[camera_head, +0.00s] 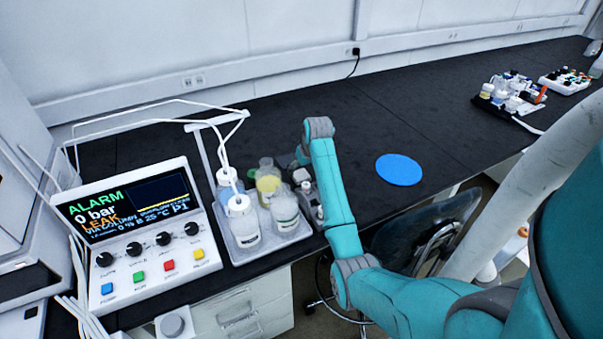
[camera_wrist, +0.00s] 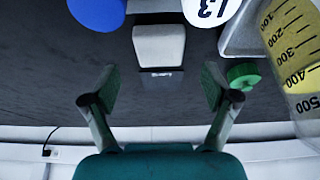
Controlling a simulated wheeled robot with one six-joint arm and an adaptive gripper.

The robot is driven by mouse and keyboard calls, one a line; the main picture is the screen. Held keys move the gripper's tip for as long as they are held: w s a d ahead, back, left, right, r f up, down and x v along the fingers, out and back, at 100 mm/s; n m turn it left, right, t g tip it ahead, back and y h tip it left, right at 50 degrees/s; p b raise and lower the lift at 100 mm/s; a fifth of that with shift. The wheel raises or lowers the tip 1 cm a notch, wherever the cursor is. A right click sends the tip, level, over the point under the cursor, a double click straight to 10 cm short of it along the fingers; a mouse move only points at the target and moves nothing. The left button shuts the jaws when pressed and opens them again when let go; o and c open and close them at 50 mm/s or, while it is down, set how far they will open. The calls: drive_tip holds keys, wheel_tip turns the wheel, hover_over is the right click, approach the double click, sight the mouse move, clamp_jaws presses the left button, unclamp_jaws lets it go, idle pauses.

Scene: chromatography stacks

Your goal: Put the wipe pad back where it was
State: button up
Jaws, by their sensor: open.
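My gripper (camera_wrist: 160,85) is open, its two fingers spread with nothing between them in the wrist view. A pale grey-white block (camera_wrist: 159,45), possibly the wipe pad, sits just beyond the fingertips, roughly centred between them and apart from both. A dark strip with small lettering shows at its near edge. In the head view my gripper is mostly hidden behind my arm, beside the bottle tray.
A grey tray (camera_head: 272,246) of bottles stands left of my arm. A graduated bottle with yellow contents (camera_wrist: 296,50) and a green cap (camera_wrist: 243,75) are close to my right finger. The control unit (camera_head: 137,236) reads ALARM, LEAK. Bench (camera_head: 430,110) behind the disc is clear.

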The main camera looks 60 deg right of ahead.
drive_tip(key=v, duration=0.7)
drive_tip(key=shift+r, duration=0.4)
drive_tip(key=shift+s+a, duration=0.1)
